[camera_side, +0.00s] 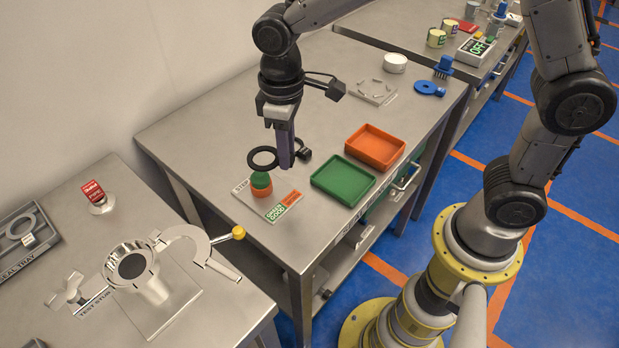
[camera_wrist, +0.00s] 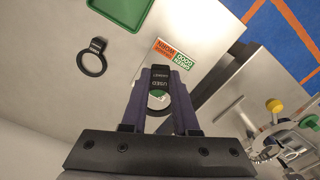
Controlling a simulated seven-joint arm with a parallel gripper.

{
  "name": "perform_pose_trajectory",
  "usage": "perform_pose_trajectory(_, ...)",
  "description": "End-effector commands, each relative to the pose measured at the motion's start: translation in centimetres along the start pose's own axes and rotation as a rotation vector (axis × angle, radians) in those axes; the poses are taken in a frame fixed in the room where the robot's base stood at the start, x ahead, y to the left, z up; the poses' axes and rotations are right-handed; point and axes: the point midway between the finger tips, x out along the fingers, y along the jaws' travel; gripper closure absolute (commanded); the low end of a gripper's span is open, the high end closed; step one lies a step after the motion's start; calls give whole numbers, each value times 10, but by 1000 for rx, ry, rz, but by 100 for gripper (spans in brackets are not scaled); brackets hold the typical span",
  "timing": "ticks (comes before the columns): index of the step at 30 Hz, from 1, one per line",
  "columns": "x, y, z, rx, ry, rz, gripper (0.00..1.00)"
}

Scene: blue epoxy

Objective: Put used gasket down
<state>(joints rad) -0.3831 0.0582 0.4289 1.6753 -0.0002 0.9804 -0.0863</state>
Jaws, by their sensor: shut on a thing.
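The used gasket is a black ring (camera_side: 262,158) with a tab marked USED (camera_wrist: 160,78) in the wrist view. My gripper (camera_side: 286,163) is shut on that tab, and the ring sticks out to the left in the side view. The ring is held level above a short green-and-orange post (camera_side: 261,185), apart from it. In the wrist view my gripper (camera_wrist: 161,72) points down, and green shows through the ring. A second black gasket (camera_wrist: 90,63) lies loose on the bench; in the side view only its tab (camera_side: 304,154) shows clearly past my fingers.
A green tray (camera_side: 343,180) and an orange tray (camera_side: 375,147) stand empty to the right. A label card (camera_side: 283,206) lies beside the post. A test stand (camera_side: 140,270) is on the front-left bench.

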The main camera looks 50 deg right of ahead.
Motion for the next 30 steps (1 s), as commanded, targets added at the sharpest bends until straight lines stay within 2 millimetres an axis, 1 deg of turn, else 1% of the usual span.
perform_pose_trajectory(2,2,-1,20,30,0,0,100)
perform_pose_trajectory(5,-6,1,54,92,5,0,100)
perform_pose_trajectory(12,-27,6,151,261,8,0,100)
perform_pose_trajectory(15,-31,6,189,325,8,0,100)
perform_pose_trajectory(18,-32,5,220,378,7,0,100)
perform_pose_trajectory(21,-32,3,244,417,5,0,100)
perform_pose_trajectory(25,-33,2,262,449,2,0,100)
perform_pose_trajectory(27,-36,4,263,463,0,0,100)
perform_pose_trajectory(30,-34,8,254,471,-6,-1,100)
